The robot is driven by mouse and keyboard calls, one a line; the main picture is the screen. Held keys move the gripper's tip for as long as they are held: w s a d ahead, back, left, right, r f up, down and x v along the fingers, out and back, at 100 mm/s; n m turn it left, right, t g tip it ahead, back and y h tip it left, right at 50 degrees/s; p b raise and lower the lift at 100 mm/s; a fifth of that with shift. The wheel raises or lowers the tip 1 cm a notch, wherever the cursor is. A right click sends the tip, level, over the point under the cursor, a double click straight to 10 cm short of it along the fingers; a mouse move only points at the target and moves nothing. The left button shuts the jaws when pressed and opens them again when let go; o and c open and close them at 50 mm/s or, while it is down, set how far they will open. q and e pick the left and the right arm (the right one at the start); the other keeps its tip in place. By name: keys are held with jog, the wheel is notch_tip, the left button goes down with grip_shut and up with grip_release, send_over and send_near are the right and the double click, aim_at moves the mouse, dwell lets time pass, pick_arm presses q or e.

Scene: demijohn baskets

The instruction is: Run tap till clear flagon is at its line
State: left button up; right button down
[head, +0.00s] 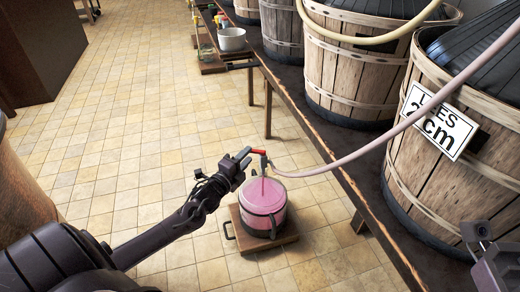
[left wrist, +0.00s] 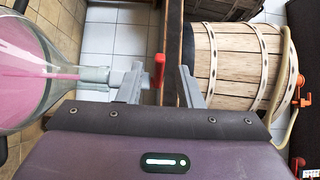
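The clear flagon (head: 262,208) stands upright on a wooden board on the floor, with pink liquid inside. A thin pink stream falls into it from the tap (head: 264,161), and the stream also shows in the left wrist view inside the flagon (left wrist: 45,55). I cannot make out the fill line. My left gripper (head: 246,157) is at the tap, above the flagon. In the left wrist view its fingers are apart, with the red tap handle (left wrist: 158,70) between them. My right gripper (head: 484,250) shows only partly at the lower right edge; its finger gap is unclear.
A pink hose (head: 365,150) runs from the tap up past the barrels. Large wooden barrels (head: 440,165) stand on a long bench (head: 300,122) at the right; one carries a "LEES 2 cm" sign (head: 437,119). A white pot (head: 232,39) stands far back. The tiled floor at the left is clear.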

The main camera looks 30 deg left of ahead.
pick_arm(q)
jog(key=w+b, duration=0.2)
jog(key=w, duration=0.3)
jog(key=shift+w, duration=0.4)
jog(key=shift+c, duration=0.3)
grip_shut()
